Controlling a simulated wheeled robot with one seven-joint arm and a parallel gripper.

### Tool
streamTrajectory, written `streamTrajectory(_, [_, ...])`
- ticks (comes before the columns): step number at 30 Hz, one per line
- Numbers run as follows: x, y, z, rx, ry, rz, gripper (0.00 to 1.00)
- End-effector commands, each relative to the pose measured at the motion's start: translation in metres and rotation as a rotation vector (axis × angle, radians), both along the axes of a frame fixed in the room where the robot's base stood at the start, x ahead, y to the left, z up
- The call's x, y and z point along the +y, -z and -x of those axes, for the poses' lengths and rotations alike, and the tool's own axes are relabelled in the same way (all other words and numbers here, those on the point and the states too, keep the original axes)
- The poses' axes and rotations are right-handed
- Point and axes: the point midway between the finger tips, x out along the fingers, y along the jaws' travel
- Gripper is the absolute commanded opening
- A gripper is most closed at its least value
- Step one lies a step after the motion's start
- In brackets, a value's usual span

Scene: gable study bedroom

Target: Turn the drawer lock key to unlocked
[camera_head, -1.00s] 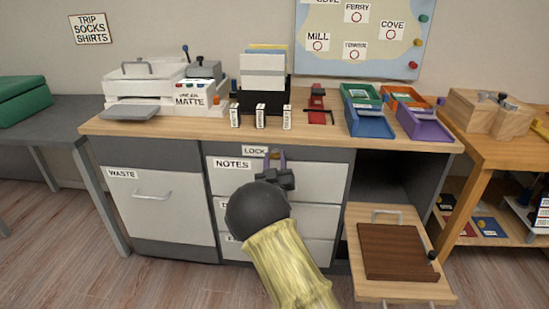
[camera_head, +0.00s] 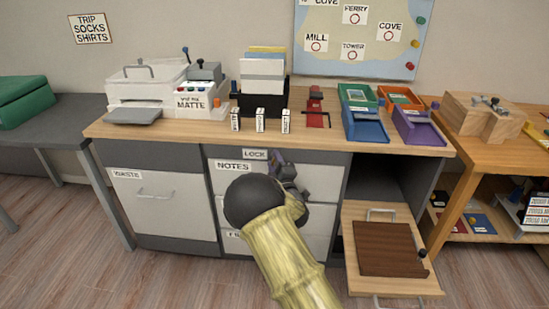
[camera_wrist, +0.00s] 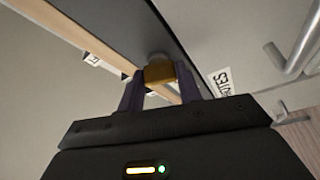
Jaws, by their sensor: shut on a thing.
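The drawer lock key shows in the wrist view as a brass-yellow piece (camera_wrist: 159,73) against a round grey lock base (camera_wrist: 158,58). My gripper (camera_wrist: 160,84) is shut on it, one dark finger on each side. In the head view my gripper (camera_head: 275,157) is at the lock, beside the LOCK label (camera_head: 255,154), above the drawer marked NOTES (camera_head: 233,166). The key is hidden there by my gripper and arm. I cannot tell from these views which lock position the key points to.
The wooden desktop (camera_head: 200,132) juts out just above the lock. A drawer handle (camera_wrist: 300,45) is close by in the wrist view. An open wooden flap (camera_head: 350,225) with a brown board (camera_head: 392,248) sticks out at the lower right.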

Motion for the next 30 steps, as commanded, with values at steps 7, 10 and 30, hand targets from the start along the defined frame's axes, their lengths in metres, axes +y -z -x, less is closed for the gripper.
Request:
streamTrajectory(7, [0.0004,-0.0044,-0.0002,0.007,-0.001,0.209,0.12])
streamTrajectory(10, [0.0003,-0.0042,-0.0002,0.008,-0.001,0.276,0.12])
streamTrajectory(30, [0.0,-0.0015,-0.0003,0.012,0.001,0.4,0.12])
